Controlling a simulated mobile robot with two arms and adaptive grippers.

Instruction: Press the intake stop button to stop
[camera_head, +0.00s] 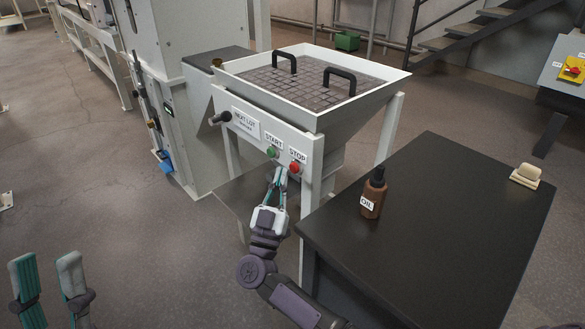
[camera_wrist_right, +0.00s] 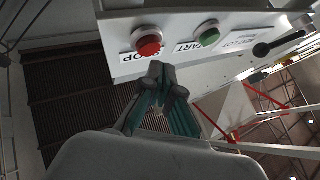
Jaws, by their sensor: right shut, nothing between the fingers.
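The red stop button (camera_head: 294,168) sits under a STOP label on the front panel of a grey hopper (camera_head: 318,125). It also shows in the right wrist view (camera_wrist_right: 148,42). The green start button (camera_head: 272,152) is to its left, under a START label, and shows in the right wrist view (camera_wrist_right: 208,37). My right gripper (camera_head: 280,172) is shut and empty, its fingertips just below and between the two buttons. In the right wrist view the fingertips (camera_wrist_right: 162,72) appear just below the stop button; I cannot tell the gap. My left gripper (camera_head: 50,272) is open and empty at the lower left.
A dark table (camera_head: 440,230) stands right of the hopper, with a brown OIL bottle (camera_head: 373,195) and a beige block (camera_head: 526,176) on it. A black lever (camera_head: 220,118) sticks out left of the NEXT LOT label. The floor at left is clear.

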